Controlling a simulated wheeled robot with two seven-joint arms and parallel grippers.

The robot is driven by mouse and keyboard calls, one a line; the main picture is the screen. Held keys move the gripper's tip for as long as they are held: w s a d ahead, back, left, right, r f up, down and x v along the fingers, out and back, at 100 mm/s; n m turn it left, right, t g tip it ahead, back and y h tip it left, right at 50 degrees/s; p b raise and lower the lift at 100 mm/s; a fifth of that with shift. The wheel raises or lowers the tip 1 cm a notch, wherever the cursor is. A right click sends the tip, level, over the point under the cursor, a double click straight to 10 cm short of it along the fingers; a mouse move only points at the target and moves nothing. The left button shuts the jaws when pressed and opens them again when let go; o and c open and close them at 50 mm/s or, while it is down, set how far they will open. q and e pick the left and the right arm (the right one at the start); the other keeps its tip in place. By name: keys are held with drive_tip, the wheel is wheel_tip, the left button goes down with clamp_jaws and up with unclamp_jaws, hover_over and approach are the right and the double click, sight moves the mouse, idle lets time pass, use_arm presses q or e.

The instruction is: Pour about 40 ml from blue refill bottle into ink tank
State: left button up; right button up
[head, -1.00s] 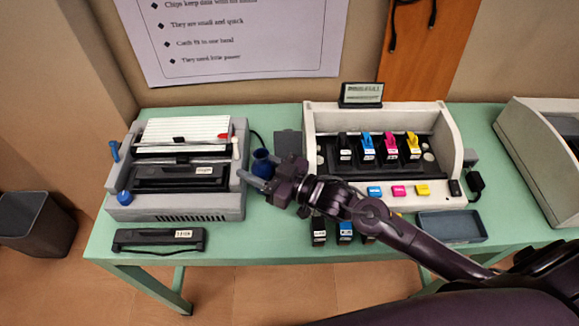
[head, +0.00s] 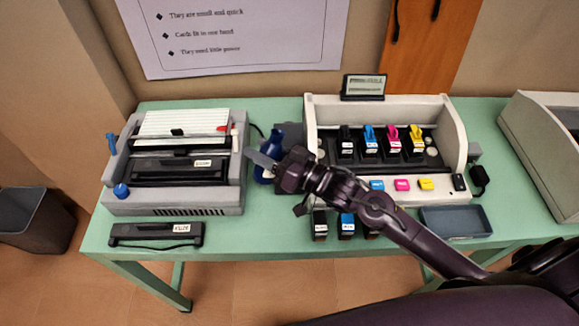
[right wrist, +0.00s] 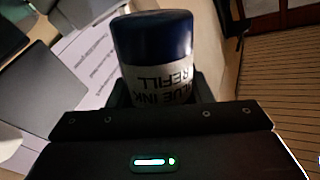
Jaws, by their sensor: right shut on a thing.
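The blue refill bottle (head: 270,144) is between the fingers of my right gripper (head: 265,165), which is shut on it. In the head view it looks upright, beside the left end of the white cartridge printer. In the right wrist view the bottle (right wrist: 160,65) shows a dark blue end and a white label reading "BLUE INK REFILL", upside down in the picture. The gripper hides part of the bottle, and I cannot tell if its base touches the table. I cannot clearly pick out the ink tank. My left gripper is not in view.
The white printer (head: 459,150) holds several coloured cartridges. A grey machine (head: 231,203) with blue knobs stands left of the bottle. More cartridges (head: 347,227) stand below my right arm. A blue-grey tray (head: 455,221) lies at front right.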

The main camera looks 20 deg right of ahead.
drive_tip(key=shift+w+d+f+m, duration=0.1)
drive_tip(key=shift+d+f+m, duration=0.1)
drive_tip(key=shift+m, duration=0.2)
drive_tip(key=shift+w+d+f+m+t+b, duration=0.15)
drive_tip(key=shift+d+f+m+t+b, duration=0.15)
drive_tip(key=shift+f+m+t+b, duration=0.65)
drive_tip(key=shift+w+d+r+m+g, duration=0.1)
drive_tip(key=shift+r+m+g, duration=0.15)
drive_tip(key=shift+r+m, duration=0.6)
drive_tip(key=shift+r, duration=0.1)
drive_tip(key=shift+f+m+b, duration=0.3)
drive_tip(key=shift+m+b, duration=0.35)
drive_tip(key=shift+m, duration=0.05)
drive_tip(key=m, duration=0.1)
drive_tip(key=m+t+b, duration=0.1)
drive_tip(key=m, duration=0.1)
drive_tip(key=shift+a+f+h+b, duration=0.2)
drive_tip(key=shift+f+h+b, duration=0.1)
drive_tip(key=shift+f+h, duration=0.1)
drive_tip(key=shift+r+m+t, duration=0.3)
drive_tip(key=shift+r, duration=0.1)
drive_tip(key=shift+s+r+m+h, duration=0.2)
drive_tip(key=shift+r+m+h, duration=0.1)
drive_tip(key=shift+m, duration=0.4)
